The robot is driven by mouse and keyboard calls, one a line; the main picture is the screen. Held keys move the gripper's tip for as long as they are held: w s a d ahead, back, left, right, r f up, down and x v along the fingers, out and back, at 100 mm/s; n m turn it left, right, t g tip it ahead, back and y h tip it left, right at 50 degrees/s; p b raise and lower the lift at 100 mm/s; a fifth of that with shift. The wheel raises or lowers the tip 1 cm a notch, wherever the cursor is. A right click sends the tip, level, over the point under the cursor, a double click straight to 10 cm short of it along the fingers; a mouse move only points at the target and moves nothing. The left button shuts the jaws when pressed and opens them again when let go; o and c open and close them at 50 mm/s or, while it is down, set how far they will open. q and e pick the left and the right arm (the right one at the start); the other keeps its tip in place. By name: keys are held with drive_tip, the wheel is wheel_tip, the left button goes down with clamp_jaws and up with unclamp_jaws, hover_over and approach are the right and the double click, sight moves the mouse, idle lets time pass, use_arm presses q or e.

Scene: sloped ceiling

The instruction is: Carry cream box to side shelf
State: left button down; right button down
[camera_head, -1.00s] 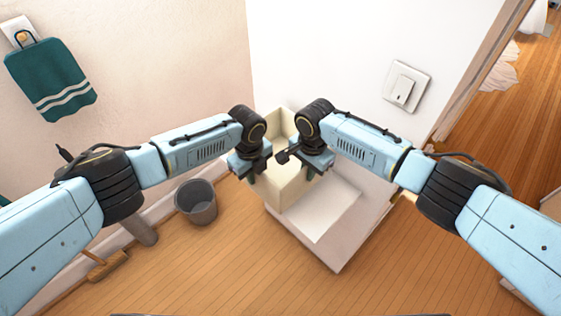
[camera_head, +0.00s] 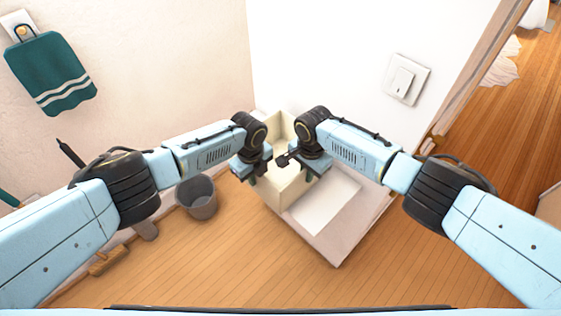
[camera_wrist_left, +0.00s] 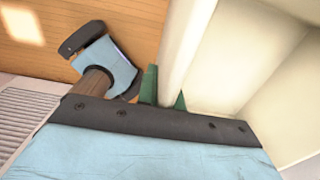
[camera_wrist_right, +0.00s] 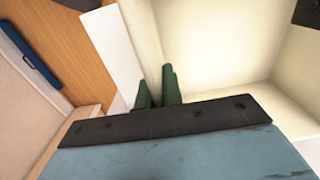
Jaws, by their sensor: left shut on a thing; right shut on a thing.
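The cream box (camera_head: 285,190) is an open-topped box with inner compartments, held between my two grippers in the head view. My left gripper (camera_head: 256,176) is shut on its near left wall. In the left wrist view the green fingertips (camera_wrist_left: 163,90) pinch the wall's rim. My right gripper (camera_head: 300,172) is shut on its near right wall. In the right wrist view its green fingertips (camera_wrist_right: 157,90) straddle the rim. The side shelf, a pale low unit with a white top panel (camera_head: 328,205), is below and right of the box. Whether the box touches it is hidden.
A grey bin (camera_head: 197,198) stands on the wooden floor left of the box. A white wall with a switch (camera_head: 407,80) rises behind the shelf. A teal towel (camera_head: 50,75) hangs at the left. Open floor (camera_head: 220,265) lies in front.

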use_arm(q)
drive_tip(key=shift+a+f, duration=0.35)
drive_tip(key=shift+f, duration=0.1)
use_arm(e)
drive_tip(key=shift+d+f, duration=0.35)
drive_tip(key=shift+f, duration=0.1)
use_arm(q)
drive_tip(key=c, duration=1.5)
unclamp_jaws()
drive_tip(key=shift+d, duration=0.1)
drive_tip(key=shift+c, duration=0.2)
use_arm(e)
drive_tip(key=c, duration=1.5)
unclamp_jaws()
drive_tip(key=shift+a, duration=0.1)
drive_tip(key=shift+c, duration=0.2)
use_arm(q)
drive_tip(key=shift+d+r, duration=0.1)
use_arm(e)
drive_tip(key=shift+a, duration=0.1)
use_arm(q)
drive_tip(key=shift+d, duration=0.1)
use_arm(e)
drive_tip(key=shift+r, duration=0.1)
drive_tip(key=shift+a, duration=0.1)
